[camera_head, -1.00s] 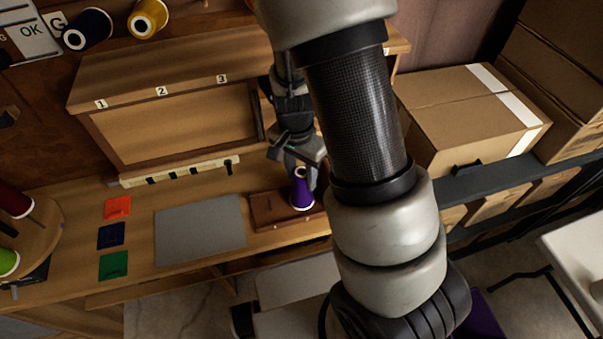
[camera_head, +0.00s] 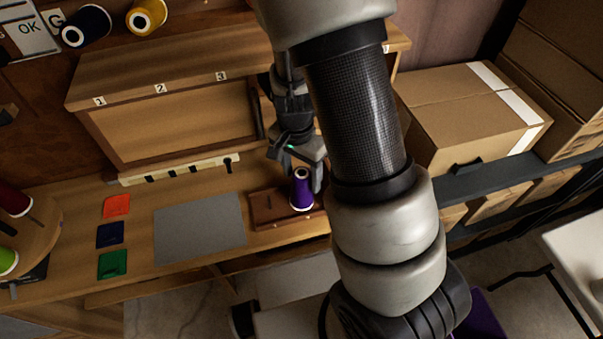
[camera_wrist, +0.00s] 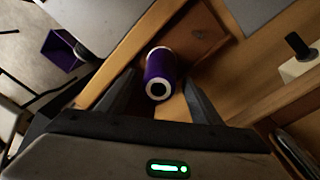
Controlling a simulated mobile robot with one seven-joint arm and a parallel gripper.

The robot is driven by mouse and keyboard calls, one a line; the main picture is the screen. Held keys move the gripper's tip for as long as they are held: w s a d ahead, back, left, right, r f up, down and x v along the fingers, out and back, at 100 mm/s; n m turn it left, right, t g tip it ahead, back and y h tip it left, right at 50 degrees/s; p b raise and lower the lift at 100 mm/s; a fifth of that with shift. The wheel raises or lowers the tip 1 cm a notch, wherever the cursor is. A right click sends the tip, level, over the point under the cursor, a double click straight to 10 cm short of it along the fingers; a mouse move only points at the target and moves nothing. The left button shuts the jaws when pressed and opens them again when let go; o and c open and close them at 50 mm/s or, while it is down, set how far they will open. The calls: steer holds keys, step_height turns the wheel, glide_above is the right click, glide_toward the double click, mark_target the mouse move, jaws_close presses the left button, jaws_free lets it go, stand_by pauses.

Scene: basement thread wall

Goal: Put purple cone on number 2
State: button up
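The purple cone (camera_head: 301,190) is a spool of purple thread with a white top ring. It stands on a small brown wooden block (camera_head: 268,217) at the right of the workbench. In the wrist view the cone (camera_wrist: 160,72) sits between the two fingers of my gripper (camera_wrist: 158,92), with space on both sides. My gripper (camera_head: 301,172) is open, just behind the cone in the head view. The number 2 label (camera_head: 160,89) is on the top of the wooden shelf box (camera_head: 130,75), between labels 1 (camera_head: 99,101) and 3 (camera_head: 221,76).
A grey mat (camera_head: 199,228) lies left of the block. Orange (camera_head: 116,206), blue (camera_head: 110,235) and green (camera_head: 113,264) squares lie farther left. Blue (camera_head: 86,26) and yellow (camera_head: 147,17) spools are on the wall above. Cardboard boxes (camera_head: 470,115) stand on the right.

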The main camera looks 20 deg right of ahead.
step_height(320, 180, up, 18)
steer(key=a+p, duration=0.1)
steer(key=p, duration=0.2)
steer(key=shift+f, duration=0.2)
steer(key=s+r+n+t+p, duration=0.1)
steer(key=s+r+n+t, duration=0.2)
steer(key=s+r+n, duration=0.2)
steer(key=s+d+r+n+t, duration=0.1)
steer(key=s+r+n, duration=0.4)
steer(key=r, duration=0.6)
steer(key=shift+s+r+n+t+y+p, duration=0.3)
steer(key=shift+s+r+t+p, duration=0.1)
steer(key=shift+s+t, duration=0.55)
steer(key=shift+a, duration=0.1)
